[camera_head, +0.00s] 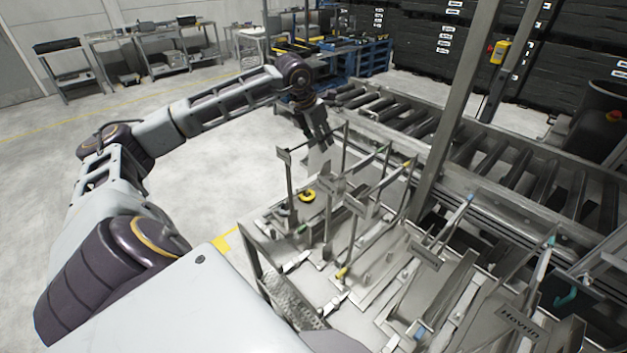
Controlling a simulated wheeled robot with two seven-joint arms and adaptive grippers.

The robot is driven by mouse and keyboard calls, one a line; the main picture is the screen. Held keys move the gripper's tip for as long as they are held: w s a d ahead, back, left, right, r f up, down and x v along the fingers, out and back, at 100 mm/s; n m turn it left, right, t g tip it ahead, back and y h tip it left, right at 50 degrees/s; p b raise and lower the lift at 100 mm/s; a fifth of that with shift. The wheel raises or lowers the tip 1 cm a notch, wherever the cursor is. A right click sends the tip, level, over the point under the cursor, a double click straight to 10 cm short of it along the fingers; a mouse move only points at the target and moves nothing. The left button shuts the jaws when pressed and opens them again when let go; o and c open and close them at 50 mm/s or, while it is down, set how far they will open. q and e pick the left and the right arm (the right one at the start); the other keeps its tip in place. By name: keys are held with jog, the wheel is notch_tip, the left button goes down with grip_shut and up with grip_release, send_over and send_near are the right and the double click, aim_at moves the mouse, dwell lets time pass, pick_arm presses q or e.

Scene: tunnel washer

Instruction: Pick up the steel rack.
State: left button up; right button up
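The steel rack (378,267) appears to be the metal frame with thin uprights and flat plates at the lower centre, but its exact limits among the metal parts are unclear. Tools with coloured ends lie on and in it. My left gripper (318,132) hangs fingers down past the rack's far left upright, above the floor side near the conveyor. It looks empty. Its fingers are small and close together in the picture, so their opening is unclear. I see no contact with the rack. My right gripper is not in view.
A roller conveyor (440,135) runs along the right behind the rack. A steel post (455,105) rises between them. A labelled plate (522,325) stands at lower right. Benches (140,50) line the back wall. Open floor (215,165) lies left of the rack.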

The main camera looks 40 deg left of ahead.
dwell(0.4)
pick_arm(q)
grip_shut()
dwell(0.4)
jog(key=shift+w+a+r, duration=0.1)
